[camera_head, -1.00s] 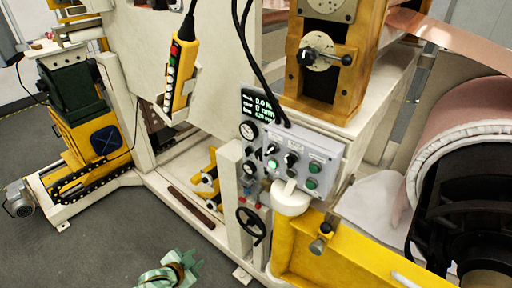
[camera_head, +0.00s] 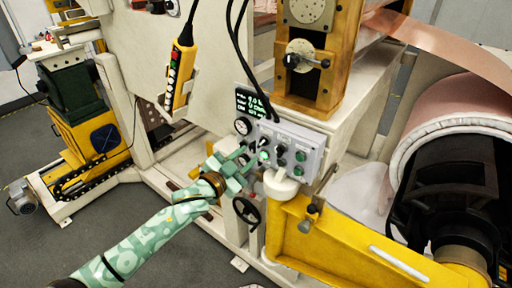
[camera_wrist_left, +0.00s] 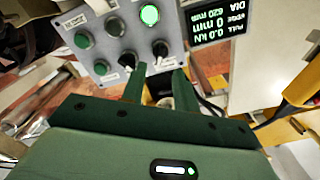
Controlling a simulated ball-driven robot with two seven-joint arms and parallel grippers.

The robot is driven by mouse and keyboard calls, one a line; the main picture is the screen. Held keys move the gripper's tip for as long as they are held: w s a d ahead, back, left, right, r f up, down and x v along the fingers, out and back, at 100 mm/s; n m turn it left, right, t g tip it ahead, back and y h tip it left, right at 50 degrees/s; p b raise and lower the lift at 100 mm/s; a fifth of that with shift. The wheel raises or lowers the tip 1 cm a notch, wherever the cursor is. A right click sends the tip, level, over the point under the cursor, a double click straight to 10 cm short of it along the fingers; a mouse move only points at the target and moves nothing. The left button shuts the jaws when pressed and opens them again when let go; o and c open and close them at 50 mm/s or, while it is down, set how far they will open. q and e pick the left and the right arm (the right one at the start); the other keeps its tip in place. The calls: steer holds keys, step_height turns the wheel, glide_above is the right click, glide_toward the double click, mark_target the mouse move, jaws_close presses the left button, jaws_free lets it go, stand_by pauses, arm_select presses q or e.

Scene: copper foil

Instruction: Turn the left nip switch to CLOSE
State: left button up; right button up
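The grey control panel (camera_head: 312,150) faces me in the head view. Its left black switch (camera_head: 264,142) is partly crowded by my left gripper; a second black switch (camera_head: 281,149) sits to its right. In the left wrist view the panel appears upside down, so the left switch (camera_wrist_left: 160,48) is on the right and the other (camera_wrist_left: 127,60) beside it. My left gripper (camera_head: 247,157) is open at the panel's left side. In the wrist view its two fingers (camera_wrist_left: 160,72) stand apart, either side of the left switch's line. I cannot tell whether they touch it. My right gripper is out of view.
A lit green button (camera_head: 263,157) is below the left switch, with green buttons (camera_head: 300,156) to the right. A dark display (camera_head: 256,103) and gauge (camera_head: 242,127) adjoin the panel. A black handwheel (camera_head: 246,210) is below. The yellow beam (camera_head: 345,240) lies right.

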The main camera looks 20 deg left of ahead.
mark_target(260, 145)
arm_select(q)
steer(key=x, duration=0.5)
steer(key=shift+w+d, duration=0.1)
steer(key=shift+w, duration=0.25)
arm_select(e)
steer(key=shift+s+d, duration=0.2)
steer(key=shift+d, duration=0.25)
arm_select(q)
jaws_close()
